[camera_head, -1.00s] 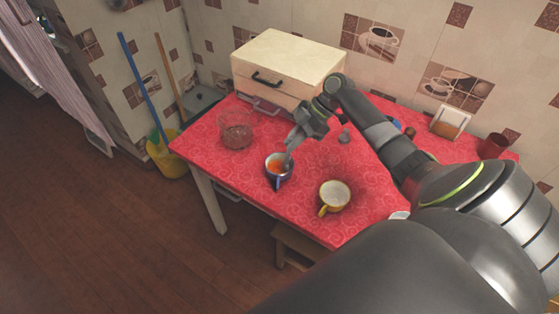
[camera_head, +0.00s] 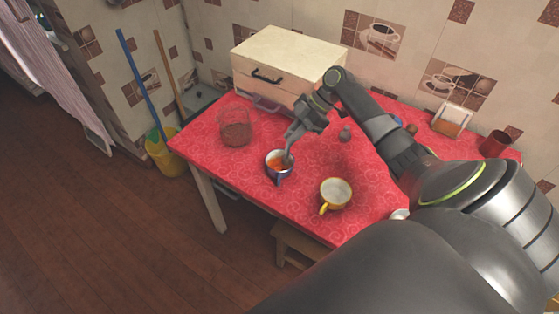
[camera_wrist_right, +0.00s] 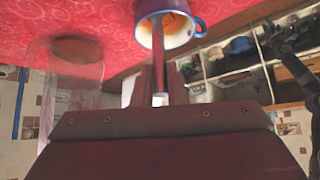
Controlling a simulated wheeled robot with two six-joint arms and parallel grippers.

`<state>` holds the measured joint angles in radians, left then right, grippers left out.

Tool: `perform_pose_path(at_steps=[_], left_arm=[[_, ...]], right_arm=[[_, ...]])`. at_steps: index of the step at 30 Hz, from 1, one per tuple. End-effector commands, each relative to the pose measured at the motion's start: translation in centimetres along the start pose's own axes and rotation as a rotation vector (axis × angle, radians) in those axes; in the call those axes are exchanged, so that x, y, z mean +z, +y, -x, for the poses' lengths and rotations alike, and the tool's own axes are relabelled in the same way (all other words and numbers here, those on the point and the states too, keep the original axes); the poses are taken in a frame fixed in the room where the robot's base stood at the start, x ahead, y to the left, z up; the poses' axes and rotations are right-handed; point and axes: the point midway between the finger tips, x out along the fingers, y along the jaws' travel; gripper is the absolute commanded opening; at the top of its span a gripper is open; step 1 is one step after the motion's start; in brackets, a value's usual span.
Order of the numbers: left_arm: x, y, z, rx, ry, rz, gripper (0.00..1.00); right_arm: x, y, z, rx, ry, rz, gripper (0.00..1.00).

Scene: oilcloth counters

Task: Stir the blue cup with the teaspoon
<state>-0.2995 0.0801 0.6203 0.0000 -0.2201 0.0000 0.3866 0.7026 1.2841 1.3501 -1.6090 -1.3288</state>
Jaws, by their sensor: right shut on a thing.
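The blue cup (camera_head: 278,168) stands upright on the red oilcloth table near its front left edge, with orange-brown liquid inside. It also shows in the right wrist view (camera_wrist_right: 176,30), with its handle at the right. My right gripper (camera_head: 290,146) is above the cup, shut on the teaspoon (camera_wrist_right: 158,60). The spoon points down into the cup; its lower end is hidden in the cup. In the head view the spoon is small and hard to separate from the fingers. My left gripper is not in view.
A yellow cup (camera_head: 335,194) stands to the right of the blue cup. A clear container with brown contents (camera_head: 236,133) stands to the left. A cream drawer box (camera_head: 285,62) stands at the back. A red mug (camera_head: 494,144) and a napkin holder (camera_head: 451,121) are far right.

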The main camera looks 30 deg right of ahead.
Motion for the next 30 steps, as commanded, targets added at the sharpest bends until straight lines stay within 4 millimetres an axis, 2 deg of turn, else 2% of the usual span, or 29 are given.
perform_pose_path(at_steps=[11, 30], left_arm=[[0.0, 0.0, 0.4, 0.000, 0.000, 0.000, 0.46], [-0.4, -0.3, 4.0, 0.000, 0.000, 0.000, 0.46]], right_arm=[[-0.3, 0.0, 0.4, 0.000, 0.000, 0.000, 0.00], [-3.2, -0.1, 3.9, 0.001, 0.000, 0.000, 0.00]])
